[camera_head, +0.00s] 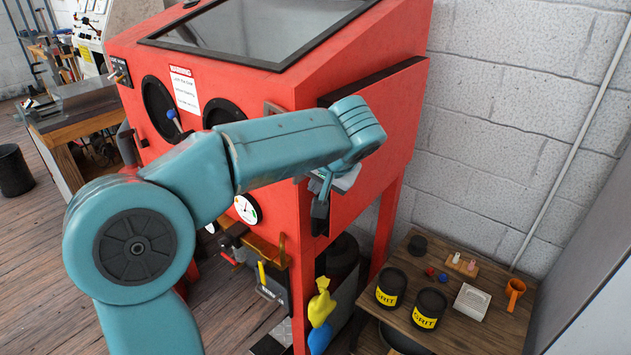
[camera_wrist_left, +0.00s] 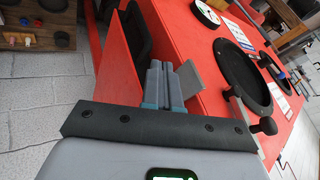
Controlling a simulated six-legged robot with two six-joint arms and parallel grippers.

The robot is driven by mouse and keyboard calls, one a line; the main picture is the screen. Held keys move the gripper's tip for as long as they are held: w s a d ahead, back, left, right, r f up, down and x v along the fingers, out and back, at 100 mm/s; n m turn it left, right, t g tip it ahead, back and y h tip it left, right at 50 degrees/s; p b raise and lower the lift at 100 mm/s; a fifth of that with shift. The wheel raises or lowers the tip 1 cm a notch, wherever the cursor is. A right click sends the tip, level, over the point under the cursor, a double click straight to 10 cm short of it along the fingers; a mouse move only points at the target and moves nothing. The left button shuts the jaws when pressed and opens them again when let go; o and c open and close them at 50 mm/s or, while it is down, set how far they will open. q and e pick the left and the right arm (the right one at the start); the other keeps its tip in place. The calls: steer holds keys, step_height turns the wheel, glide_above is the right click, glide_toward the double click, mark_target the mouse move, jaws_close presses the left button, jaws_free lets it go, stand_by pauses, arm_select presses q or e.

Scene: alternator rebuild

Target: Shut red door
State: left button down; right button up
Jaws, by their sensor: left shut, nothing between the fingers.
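The red door (camera_head: 385,125) is on the right side of the red blasting cabinet (camera_head: 290,105). It stands a little ajar, with a dark gap along its top edge. In the left wrist view the red door (camera_wrist_left: 121,62) is an upright panel left of the fingers, with a dark opening behind it. My left gripper (camera_head: 320,205) is shut and empty near the door's front edge. In the wrist view its fingertips (camera_wrist_left: 163,78) are between the door and the cabinet's front edge, beside a grey plate (camera_wrist_left: 190,76). I cannot tell whether they touch the door. My right gripper is not in view.
A block wall (camera_head: 520,130) is behind. Yellow and blue gloves (camera_head: 320,310) hang below the cabinet.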

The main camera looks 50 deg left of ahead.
arm_select(q)
steer(key=s+v, duration=0.1)
steer(key=v, duration=1)
steer(key=w+d+f+m+h, duration=0.2)
steer(key=d+f, duration=0.4)
steer(key=f, duration=0.5)
steer(key=w+d+f+m+h, duration=0.25)
steer(key=d+f, duration=0.25)
steer(key=f, duration=0.5)
steer(key=w+d+f+m+h, duration=0.25)
steer(key=d+f, duration=0.35)
steer(key=f, duration=0.5)
steer(key=s+d+f+n+h, duration=0.1)
steer(key=s+d+f+h, duration=0.1)
steer(key=s+d+f, duration=0.3)
steer(key=s+d+f+n+g+h, duration=0.1)
steer(key=s+d+f, duration=0.4)
steer(key=s+f, duration=0.7)
step_height(320, 180, down, 5)
steer(key=shift+s+d+r+n+g+h, duration=0.2)
steer(key=shift+d+n+g+h, duration=0.1)
steer(key=shift+n+h, duration=0.25)
steer(key=shift+a, duration=0.2)
